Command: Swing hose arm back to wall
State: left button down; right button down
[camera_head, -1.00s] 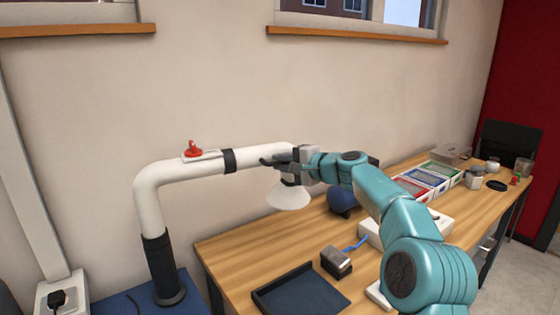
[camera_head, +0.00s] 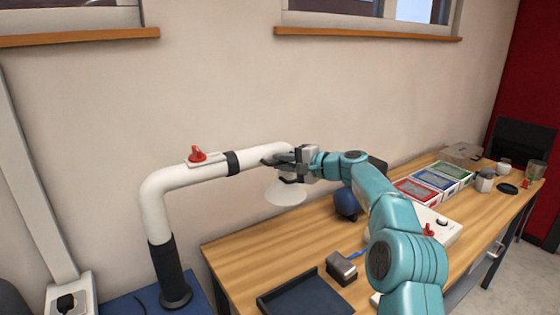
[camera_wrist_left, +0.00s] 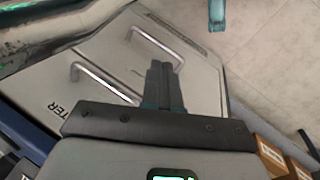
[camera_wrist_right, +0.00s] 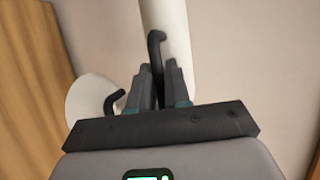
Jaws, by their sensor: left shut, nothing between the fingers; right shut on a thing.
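The white hose arm (camera_head: 196,177) rises from a black sleeve at the left, bends, and runs right along the wall. It carries a red damper knob (camera_head: 197,154) and ends in a white hood (camera_head: 285,191) above the table. My right gripper (camera_head: 284,161) is at the hood end, shut on the black handle, whose curved bar (camera_wrist_right: 155,50) shows between the fingers in the right wrist view. My left gripper (camera_wrist_left: 163,72) shows only in the left wrist view, shut and empty, in front of a grey panel with metal handles.
The wooden table (camera_head: 240,247) stands below the arm. On it are a dark tray (camera_head: 307,295), a small metal-topped block (camera_head: 342,268), a blue round object (camera_head: 346,204), coloured trays (camera_head: 434,180) and a white box with a red knob (camera_head: 442,233). The wall (camera_head: 220,85) behind is bare.

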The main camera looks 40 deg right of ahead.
dwell(0.3)
jog(key=c, duration=1.2)
grip_release()
jog(key=shift+d, duration=0.1)
jog(key=shift+o, duration=0.2)
jog(key=shift+s, duration=0.15)
jog(key=b+v, duration=0.5)
jog(key=v, duration=1.1)
jog(key=shift+s, duration=0.15)
